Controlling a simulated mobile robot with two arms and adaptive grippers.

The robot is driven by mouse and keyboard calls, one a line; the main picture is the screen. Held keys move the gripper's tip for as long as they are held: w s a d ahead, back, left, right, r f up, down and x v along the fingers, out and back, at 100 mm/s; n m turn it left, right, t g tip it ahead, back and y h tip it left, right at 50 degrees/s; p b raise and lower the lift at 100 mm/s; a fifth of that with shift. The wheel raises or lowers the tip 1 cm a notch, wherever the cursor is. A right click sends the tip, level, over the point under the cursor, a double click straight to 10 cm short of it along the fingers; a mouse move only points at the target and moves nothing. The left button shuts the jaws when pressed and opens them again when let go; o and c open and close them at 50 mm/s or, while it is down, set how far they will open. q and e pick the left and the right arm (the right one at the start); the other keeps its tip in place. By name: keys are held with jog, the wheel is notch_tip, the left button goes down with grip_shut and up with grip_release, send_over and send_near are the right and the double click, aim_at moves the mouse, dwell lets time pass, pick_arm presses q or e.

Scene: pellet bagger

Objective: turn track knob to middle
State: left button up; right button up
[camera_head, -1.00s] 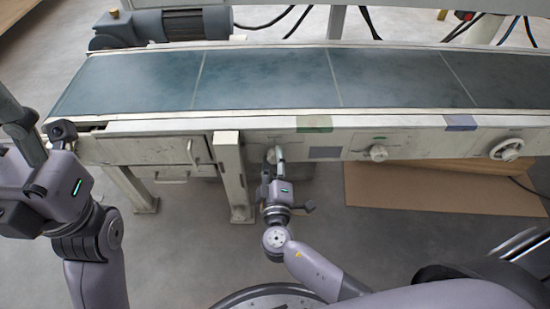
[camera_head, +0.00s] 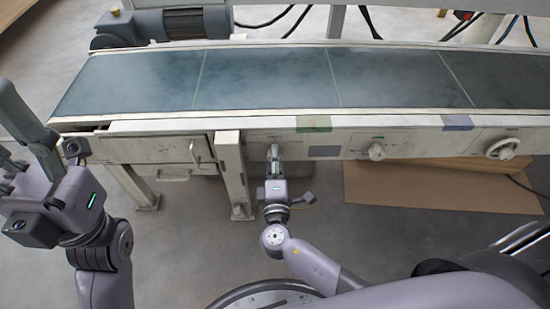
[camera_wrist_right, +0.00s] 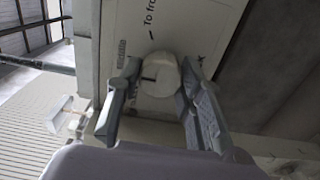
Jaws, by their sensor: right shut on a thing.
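A pale round knob (camera_wrist_right: 158,72) with a short dark mark pointing left sits on the machine's front panel, seen in the right wrist view. My right gripper (camera_wrist_right: 160,92) is shut on it, one finger on each side. In the head view my right gripper (camera_head: 274,158) reaches up to the left end of the knob panel and mostly hides this knob. Printed text starting "To fro" is beside the knob, partly cut off. My left gripper (camera_head: 14,122) is at the far left, its fingers apart and empty, away from the panel.
A second knob (camera_head: 376,152) and a handwheel (camera_head: 503,149) are further right on the panel. A green conveyor belt (camera_head: 270,78) runs above. A machine leg (camera_head: 233,175) stands close left of my right gripper. Cardboard (camera_head: 440,188) lies on the floor.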

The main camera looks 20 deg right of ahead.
jog(key=o, duration=1.2)
jog(key=shift+c, duration=0.2)
jog(key=v, duration=1.2)
